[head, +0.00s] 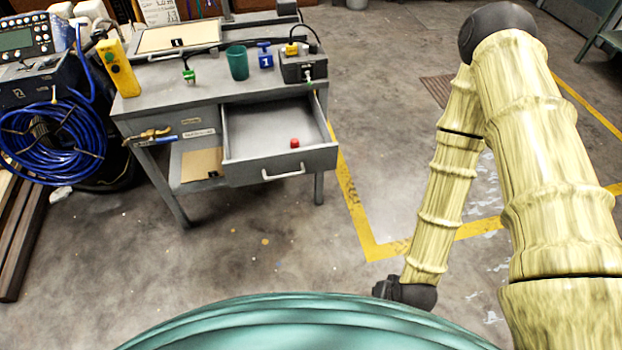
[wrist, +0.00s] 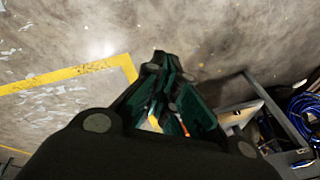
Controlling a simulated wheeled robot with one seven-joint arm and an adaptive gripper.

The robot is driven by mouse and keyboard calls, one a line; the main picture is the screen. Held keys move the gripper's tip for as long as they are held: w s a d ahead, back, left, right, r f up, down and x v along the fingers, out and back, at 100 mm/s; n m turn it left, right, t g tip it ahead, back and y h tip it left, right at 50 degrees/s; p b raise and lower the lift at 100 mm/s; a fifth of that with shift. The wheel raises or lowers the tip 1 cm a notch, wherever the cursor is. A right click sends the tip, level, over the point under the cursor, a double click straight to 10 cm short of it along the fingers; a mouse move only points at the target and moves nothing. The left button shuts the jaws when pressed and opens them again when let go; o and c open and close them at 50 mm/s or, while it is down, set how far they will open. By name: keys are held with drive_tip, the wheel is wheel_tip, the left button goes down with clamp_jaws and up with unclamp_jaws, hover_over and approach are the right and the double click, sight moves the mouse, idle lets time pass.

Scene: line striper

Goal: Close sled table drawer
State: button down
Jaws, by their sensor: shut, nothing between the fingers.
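The grey metal sled table (head: 160,100) stands left of centre in the head view. Its drawer (head: 270,165) is pulled out toward me, with a silver handle (head: 283,174) on its front. A small red object (head: 294,143) lies inside the drawer. My gripper (wrist: 168,100) is shut and empty in the wrist view, pointing over the floor. In the head view my wrist is low at the right, well apart from the drawer, and the fingers are hidden. Part of what looks like the table (wrist: 275,110) shows at the right of the wrist view.
On the tabletop are a green cup (head: 237,62), a black box (head: 302,67), a yellow device (head: 118,66) and a framed panel (head: 178,38). A coiled blue cable (head: 50,140) hangs at left. The floor before the drawer is clear, with yellow lines (head: 352,205) to its right.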

drive_tip(key=w+a+f+m+t+y+b, duration=0.2)
drive_tip(key=w+a+m+t+b, duration=0.15)
drive_tip(key=w+a+b, duration=0.35)
drive_tip(key=m+t+y+b, duration=0.1)
drive_tip(key=m+t+b, duration=0.8)
drive_tip(key=t+b, duration=0.3)
approach(314, 162)
drive_tip(key=shift+g, duration=0.55)
drive_tip(key=x, duration=0.2)
drive_tip(key=b+x, duration=0.1)
drive_tip(key=x, duration=0.1)
drive_tip(key=r+b+x, duration=0.1)
drive_tip(key=x, duration=0.2)
